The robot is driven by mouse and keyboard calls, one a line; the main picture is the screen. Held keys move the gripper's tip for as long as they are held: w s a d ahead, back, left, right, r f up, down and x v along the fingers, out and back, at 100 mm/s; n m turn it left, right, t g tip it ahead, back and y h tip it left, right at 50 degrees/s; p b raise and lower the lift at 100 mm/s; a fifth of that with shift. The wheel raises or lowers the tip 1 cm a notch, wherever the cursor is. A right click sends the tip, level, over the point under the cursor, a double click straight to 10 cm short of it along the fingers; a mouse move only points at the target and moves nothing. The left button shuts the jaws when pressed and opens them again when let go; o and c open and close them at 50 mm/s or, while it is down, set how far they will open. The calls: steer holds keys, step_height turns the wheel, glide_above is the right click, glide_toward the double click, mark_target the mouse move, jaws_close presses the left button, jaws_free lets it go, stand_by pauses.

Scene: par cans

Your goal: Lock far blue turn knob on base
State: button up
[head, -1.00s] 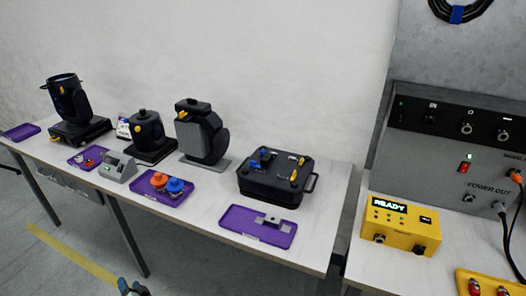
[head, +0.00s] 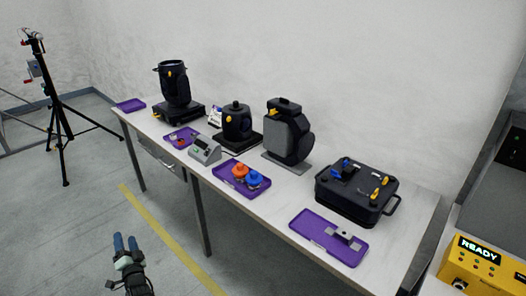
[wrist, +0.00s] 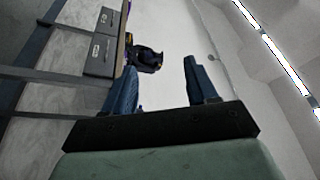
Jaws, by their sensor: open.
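The black base (head: 340,203) stands on the right part of the white table, with blue and yellow turn knobs on its top. One blue knob (head: 346,162) is at the far edge of the top, and another blue knob (head: 335,173) is nearer. I cannot tell from here whether either is locked. My gripper (head: 125,241) is at the lower left of the head view, in front of the table and well away from the base. It is open and empty, with its two blue fingers (wrist: 160,68) apart in the wrist view.
Several black lamp units, such as the tall one (head: 290,135), stand along the table's back. Purple trays, including one with a metal bracket (head: 316,238) before the base, lie along the front. A tripod (head: 62,120) stands at left. A yellow READY box (head: 484,265) is at right.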

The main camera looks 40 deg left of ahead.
steer(key=w+r+n+h, duration=0.1)
steer(key=w+r+n, duration=0.45)
steer(key=w, duration=0.85)
steer(key=w+r+n, duration=0.5)
steer(key=w+r, duration=0.2)
steer(key=w, duration=0.6)
steer(key=w+d+r+n+t+h, duration=0.1)
steer(key=w+d+r+n+h, duration=0.2)
steer(key=w, duration=0.6)
steer(key=w+d+r+n+t, duration=0.25)
steer(key=w+d, duration=0.35)
steer(key=w, duration=0.4)
steer(key=w+d+r+n+t+h, duration=0.15)
steer(key=w+d+r, duration=0.25)
steer(key=w, duration=0.5)
steer(key=w+d+r+t+h, duration=0.2)
steer(key=w+d+r+h, duration=0.25)
steer(key=w+d, duration=0.75)
steer(key=w+d+r+t+h, duration=0.1)
steer(key=w+d+r+h, duration=0.35)
steer(key=w+d, duration=0.75)
steer(key=m+g, duration=0.3)
steer(key=g, duration=1.1)
glide_toward(346, 161)
steer(key=shift+h, duration=0.35)
steer(key=x, duration=0.8)
steer(key=shift+w+a, duration=0.1)
steer(key=shift+a, duration=0.15)
